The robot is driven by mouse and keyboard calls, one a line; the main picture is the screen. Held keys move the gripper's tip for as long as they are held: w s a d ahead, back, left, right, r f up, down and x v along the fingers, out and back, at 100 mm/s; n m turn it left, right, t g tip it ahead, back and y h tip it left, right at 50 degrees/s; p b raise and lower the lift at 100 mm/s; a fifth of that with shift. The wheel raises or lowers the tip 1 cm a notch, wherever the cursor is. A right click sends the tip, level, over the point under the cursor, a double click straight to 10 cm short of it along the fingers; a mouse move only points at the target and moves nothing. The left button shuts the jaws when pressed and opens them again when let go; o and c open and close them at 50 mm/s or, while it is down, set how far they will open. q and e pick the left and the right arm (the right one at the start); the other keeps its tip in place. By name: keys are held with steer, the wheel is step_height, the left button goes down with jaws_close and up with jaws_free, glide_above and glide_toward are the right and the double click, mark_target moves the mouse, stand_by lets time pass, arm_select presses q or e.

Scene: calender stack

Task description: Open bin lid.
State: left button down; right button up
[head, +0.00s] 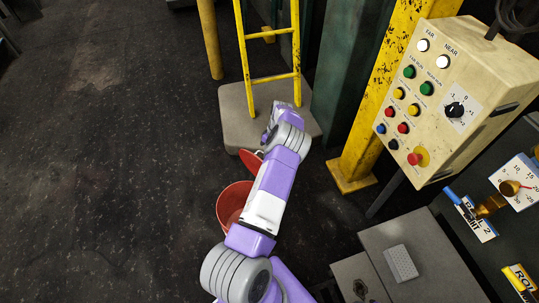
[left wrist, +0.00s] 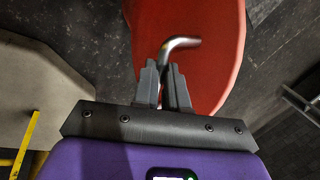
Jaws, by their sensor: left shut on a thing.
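A red bin (head: 231,201) stands on the dark floor in the head view, partly hidden behind my arm. Its opening shows. A red lid (head: 250,160) is tilted up beyond the bin, near my wrist. My right gripper is not in view.
A grey plinth (head: 232,110) with a yellow ladder (head: 248,75) stands just beyond the lid. A yellow post (head: 352,165) and a beige button panel (head: 440,75) stand to the right. Grey boxes (head: 425,255) are at lower right. The floor at left is clear.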

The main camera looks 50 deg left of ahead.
arm_select(q)
steer(key=c, duration=1.2)
jaws_free()
steer(key=shift+f, duration=0.25)
steer(key=shift+o, duration=0.2)
steer(key=shift+r, duration=0.1)
steer(key=p+v, duration=0.2)
steer(key=v, duration=0.5)
steer(key=shift+r, duration=0.25)
